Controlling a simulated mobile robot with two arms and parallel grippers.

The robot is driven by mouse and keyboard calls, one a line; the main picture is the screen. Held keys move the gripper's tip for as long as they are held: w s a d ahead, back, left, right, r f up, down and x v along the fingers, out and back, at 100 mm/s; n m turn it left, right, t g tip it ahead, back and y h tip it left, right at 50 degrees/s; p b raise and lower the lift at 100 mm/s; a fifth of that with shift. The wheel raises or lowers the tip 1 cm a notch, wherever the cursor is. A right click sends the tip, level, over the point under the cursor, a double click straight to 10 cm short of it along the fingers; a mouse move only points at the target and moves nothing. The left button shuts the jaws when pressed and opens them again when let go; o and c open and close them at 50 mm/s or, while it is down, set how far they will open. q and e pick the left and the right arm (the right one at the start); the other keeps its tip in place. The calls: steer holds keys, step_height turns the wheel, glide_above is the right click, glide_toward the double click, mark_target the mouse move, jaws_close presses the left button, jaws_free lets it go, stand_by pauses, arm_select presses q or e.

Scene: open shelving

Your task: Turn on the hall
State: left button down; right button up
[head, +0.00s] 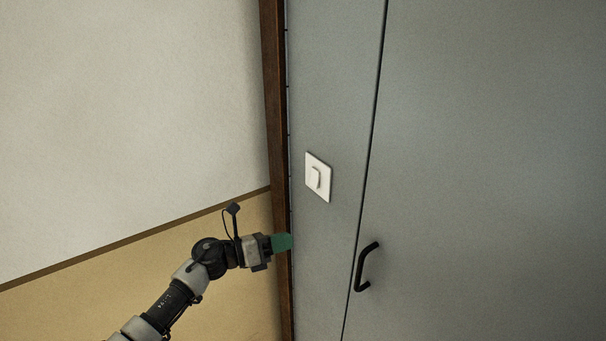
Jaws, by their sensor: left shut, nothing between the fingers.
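A white square switch plate with a raised rocker (317,177) is on the grey panel, just right of the dark brown wooden post. My left gripper (283,242) has green fingers and is shut and empty. It is in front of the brown post, lower and to the left of the switch, and apart from it. My left arm comes in from the bottom left. Whether the rocker is pressed cannot be told. My right gripper is not in view.
A black handle (366,267) sticks out from the grey door (490,150) to the right of the switch. A brown post (275,110) stands left of the grey panel (325,90). The wall (120,110) at left is pale above and tan below.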

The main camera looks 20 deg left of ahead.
mark_target(314, 178)
arm_select(q)
steer(key=s+a+r+m+g+y+p, duration=0.1)
steer(key=s+r+m+y, duration=0.3)
steer(key=r+m, duration=0.7)
steer(key=s+a+r+m+g+y+p, duration=0.1)
steer(key=s+r+m+g+y, duration=0.1)
steer(key=r+m, duration=0.9)
steer(key=s+r+y, duration=0.1)
steer(key=y, duration=0.1)
steer(key=shift+s+a+r+y, duration=0.25)
steer(key=shift+s+r+y, duration=0.05)
steer(key=shift+s, duration=0.05)
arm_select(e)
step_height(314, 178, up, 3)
arm_select(q)
steer(key=shift+d+f, duration=0.1)
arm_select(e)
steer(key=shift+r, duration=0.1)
